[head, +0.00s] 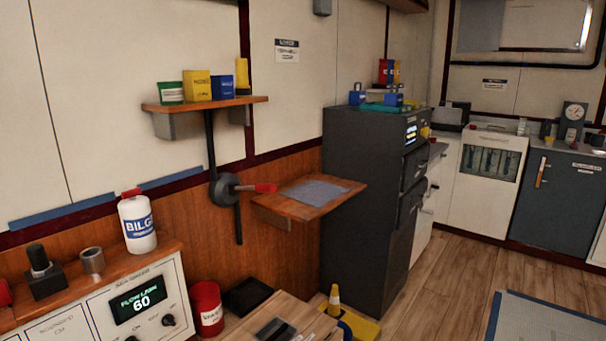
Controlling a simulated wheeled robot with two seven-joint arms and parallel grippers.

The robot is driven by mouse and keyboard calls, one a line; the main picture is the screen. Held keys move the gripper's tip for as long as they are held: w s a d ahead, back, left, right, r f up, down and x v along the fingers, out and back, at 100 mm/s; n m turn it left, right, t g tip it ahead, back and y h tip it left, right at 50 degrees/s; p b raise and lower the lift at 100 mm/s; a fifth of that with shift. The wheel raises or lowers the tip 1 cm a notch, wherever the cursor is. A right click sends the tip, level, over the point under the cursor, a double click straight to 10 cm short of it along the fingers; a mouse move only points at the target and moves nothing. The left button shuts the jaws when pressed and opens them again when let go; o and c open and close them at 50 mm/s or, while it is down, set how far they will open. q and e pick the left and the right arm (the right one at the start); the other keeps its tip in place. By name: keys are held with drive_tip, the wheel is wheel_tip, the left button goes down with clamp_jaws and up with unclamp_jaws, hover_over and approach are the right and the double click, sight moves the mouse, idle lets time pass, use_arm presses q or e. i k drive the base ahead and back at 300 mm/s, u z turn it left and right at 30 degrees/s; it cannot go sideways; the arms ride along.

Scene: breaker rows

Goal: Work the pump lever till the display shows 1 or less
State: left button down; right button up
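A lever with a red handle (265,188) sticks out to the right, roughly level, from a dark round pivot (222,190) on the wall. Its dark pipe runs up to the shelf and down the wood panel. A lit display (138,300) on the white console at lower left reads "FLOW L/MIN 60". I cannot tell from the labels which display belongs to the lever. Neither of my grippers is in view.
A white "BILGE" bottle (137,222) and a metal cylinder (92,261) stand on the console's wooden top. A small wooden shelf (310,199) juts out right of the lever. A red can (206,308) and a yellow cone (334,299) stand low. Wood floor (455,265) is open at right.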

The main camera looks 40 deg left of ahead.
sight(263, 187)
drive_tip(key=u, duration=0.75)
drive_tip(key=i, duration=1.35)
drive_tip(key=u, duration=0.9)
